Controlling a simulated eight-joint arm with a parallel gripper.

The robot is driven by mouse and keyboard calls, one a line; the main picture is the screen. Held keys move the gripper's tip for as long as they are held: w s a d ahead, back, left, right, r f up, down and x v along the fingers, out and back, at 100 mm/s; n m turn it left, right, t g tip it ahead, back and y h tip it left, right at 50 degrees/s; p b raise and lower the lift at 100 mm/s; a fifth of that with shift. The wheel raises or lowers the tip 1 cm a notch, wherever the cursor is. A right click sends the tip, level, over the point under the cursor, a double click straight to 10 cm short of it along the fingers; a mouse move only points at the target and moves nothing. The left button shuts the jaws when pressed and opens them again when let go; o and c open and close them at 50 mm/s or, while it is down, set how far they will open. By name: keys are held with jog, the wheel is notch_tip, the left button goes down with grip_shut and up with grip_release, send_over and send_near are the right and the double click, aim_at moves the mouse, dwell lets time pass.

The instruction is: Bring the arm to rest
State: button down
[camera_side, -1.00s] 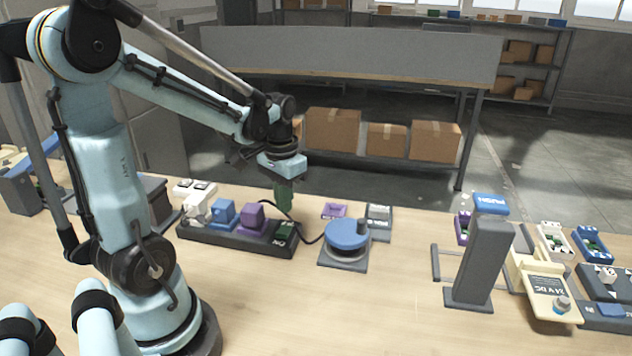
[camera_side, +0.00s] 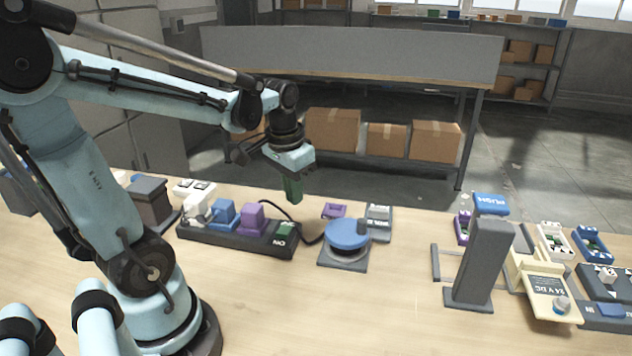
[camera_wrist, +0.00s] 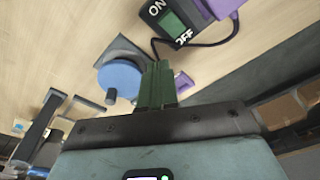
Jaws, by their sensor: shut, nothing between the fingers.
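My gripper (camera_side: 293,188) hangs in the air above the far edge of the bench, behind the power strip. Its green fingers are together with nothing between them, and they point down with a slight tilt. In the wrist view the shut green fingers (camera_wrist: 157,84) appear beside the blue round knob, with the bench beyond them. My gripper touches nothing in either view.
The black power strip (camera_side: 190,233) with coloured plugs and a green switch (camera_side: 282,232) lies below. A blue crank disc (camera_side: 347,234) stands to its right. A grey upright block (camera_side: 478,265) and a cream 24 V unit (camera_side: 545,285) stand further right. The front bench is clear.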

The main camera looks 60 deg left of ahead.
jog(key=d+r+m+t, duration=0.1)
jog(key=d+t, duration=0.4)
jog(key=d, duration=0.6)
jog(key=shift+d+r+m+t+h, duration=0.3)
jog(key=shift+r+m+t, duration=0.1)
jog(key=shift+m, duration=0.3)
